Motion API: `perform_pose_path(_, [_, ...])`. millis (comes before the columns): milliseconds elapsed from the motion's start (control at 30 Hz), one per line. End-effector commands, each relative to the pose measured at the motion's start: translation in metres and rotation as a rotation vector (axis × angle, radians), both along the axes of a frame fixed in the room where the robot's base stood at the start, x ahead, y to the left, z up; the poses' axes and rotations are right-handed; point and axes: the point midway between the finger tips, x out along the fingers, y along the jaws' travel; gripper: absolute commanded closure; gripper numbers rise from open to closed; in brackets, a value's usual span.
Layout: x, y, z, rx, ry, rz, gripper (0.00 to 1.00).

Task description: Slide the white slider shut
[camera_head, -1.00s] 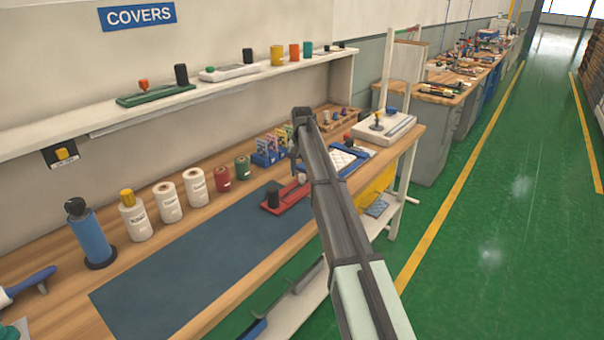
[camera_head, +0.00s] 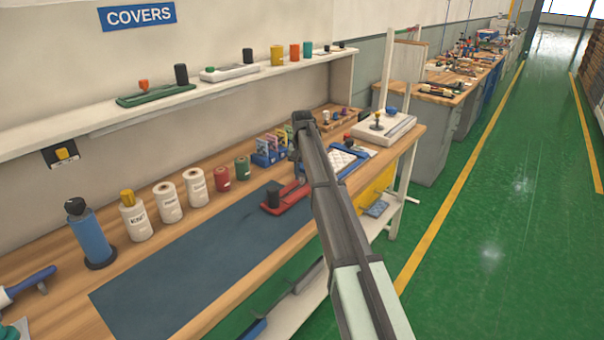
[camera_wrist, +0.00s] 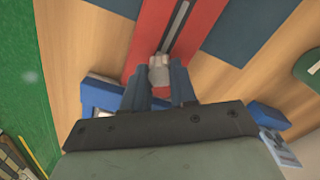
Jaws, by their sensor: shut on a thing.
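In the wrist view, the white slider (camera_wrist: 159,72) sits in the grey slot of the red base (camera_wrist: 150,38). My gripper (camera_wrist: 160,80) has its dark fingers on either side of the white slider, shut on it. The slot runs on ahead of the slider. In the head view, my gripper (camera_head: 296,163) is over the red base's far end, and the slider is mostly hidden there.
The blue mat (camera_head: 190,268) left of the red base is clear. A blue-framed tray (camera_head: 345,162) lies close on the right. Red and green rolls (camera_head: 222,179) and small boxes (camera_head: 268,150) stand behind. A shelf (camera_head: 210,90) runs above.

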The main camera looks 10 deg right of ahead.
Motion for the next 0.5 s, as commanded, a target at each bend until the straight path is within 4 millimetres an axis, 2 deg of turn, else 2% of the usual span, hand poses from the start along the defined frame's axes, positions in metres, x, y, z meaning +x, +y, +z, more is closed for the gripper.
perform_pose_path(500, [0.0049, -0.0038, 0.0004, 0.0, 0.0, -0.001, 1.0])
